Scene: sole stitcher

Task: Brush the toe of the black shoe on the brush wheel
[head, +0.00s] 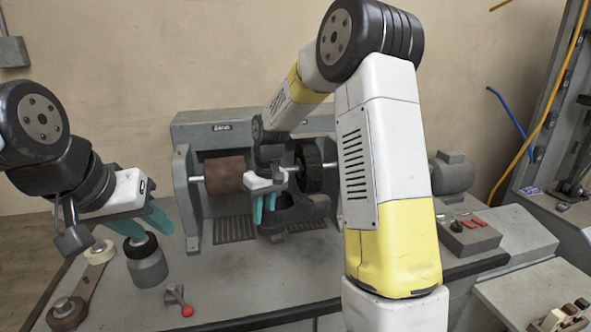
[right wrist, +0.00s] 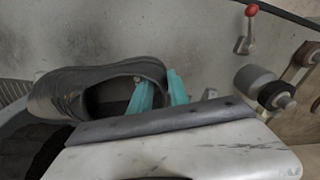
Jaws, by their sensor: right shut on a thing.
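The black shoe (head: 300,211) hangs below the black brush wheel (head: 309,167) in the head view, its toe pointing right. My right gripper (head: 263,209) is shut on the shoe's heel end. In the right wrist view, one teal finger of the right gripper (right wrist: 160,92) is inside the opening of the shoe (right wrist: 60,92) and the other is outside the heel. The dark bristles of the brush wheel (right wrist: 22,152) show at lower left there. I cannot tell whether shoe and wheel touch.
A brown roller (head: 224,175) sits left of the brush wheel in the grey machine (head: 186,190). A control box (head: 468,236) is at the right. The front middle of the bench is clear.

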